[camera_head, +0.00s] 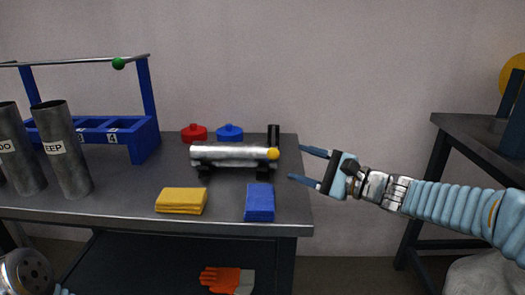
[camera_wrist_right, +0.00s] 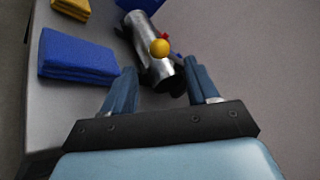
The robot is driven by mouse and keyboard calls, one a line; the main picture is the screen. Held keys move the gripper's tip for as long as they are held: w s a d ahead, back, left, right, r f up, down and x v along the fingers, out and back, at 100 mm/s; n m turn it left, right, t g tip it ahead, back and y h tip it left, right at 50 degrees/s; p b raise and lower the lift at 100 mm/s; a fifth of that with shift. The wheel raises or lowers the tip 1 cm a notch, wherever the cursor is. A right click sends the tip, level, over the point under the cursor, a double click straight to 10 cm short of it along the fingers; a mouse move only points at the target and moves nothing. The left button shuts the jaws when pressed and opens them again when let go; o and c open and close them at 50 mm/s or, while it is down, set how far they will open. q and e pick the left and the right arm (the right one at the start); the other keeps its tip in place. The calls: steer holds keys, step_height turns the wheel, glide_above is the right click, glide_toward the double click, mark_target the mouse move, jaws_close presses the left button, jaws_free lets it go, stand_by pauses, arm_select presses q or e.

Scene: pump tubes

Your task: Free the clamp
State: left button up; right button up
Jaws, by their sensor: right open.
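A silver tube (camera_head: 228,152) lies across a dark clamp stand (camera_head: 204,168) on the grey table, and a black upright piece (camera_head: 273,135) rises at its right end. A yellow ball (camera_head: 272,154) sits at that end. The right wrist view shows the tube (camera_wrist_right: 140,30) and ball (camera_wrist_right: 158,47) ahead, with dark clamp parts (camera_wrist_right: 163,76) between the finger lines and a small red piece beside the ball. My right gripper (camera_head: 296,163) is open and empty, just right of the clamp, pointing left; its fingers also show in the right wrist view (camera_wrist_right: 160,67). My left gripper is out of view.
A yellow cloth (camera_head: 181,201) and a blue cloth (camera_head: 259,203) lie in front of the tube. Red (camera_head: 194,132) and blue (camera_head: 229,132) lidded pieces stand behind it. Labelled tubes (camera_head: 66,150) and a blue rack (camera_head: 145,137) are at left. Orange gloves (camera_head: 222,279) lie below.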

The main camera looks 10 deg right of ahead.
mark_target(275, 155)
steer(key=x, duration=1)
steer(key=shift+w+a+p, duration=0.2)
steer(key=shift+p, duration=0.1)
steer(key=shift+c, duration=0.4)
jaws_close()
